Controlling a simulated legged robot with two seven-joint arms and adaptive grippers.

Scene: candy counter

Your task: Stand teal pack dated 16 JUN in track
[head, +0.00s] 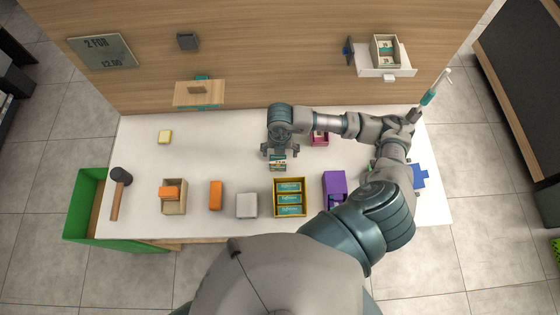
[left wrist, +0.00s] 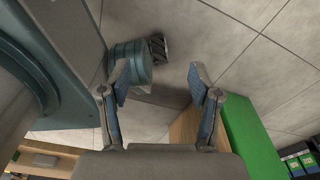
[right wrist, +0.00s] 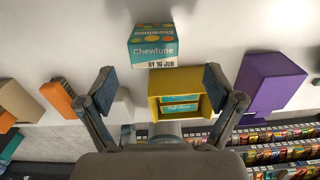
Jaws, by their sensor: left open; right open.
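A teal Chewlune pack marked BY 16 JUN (right wrist: 152,45) is in the right wrist view, just beyond the open fingers. In the head view the same pack (head: 278,164) is on the white counter, partly under my right gripper (head: 280,154). That gripper (right wrist: 160,78) is open and empty, with a finger toward each side of the pack. A yellow tray (head: 290,214) holds several teal packs; it also shows in the right wrist view (right wrist: 154,108). I cannot tell which fixture is the track. My left gripper (left wrist: 157,82) is open and empty over the floor, outside the head view.
A green bin (head: 84,208) is at left. A wall shelf (head: 374,72) at upper right holds a box.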

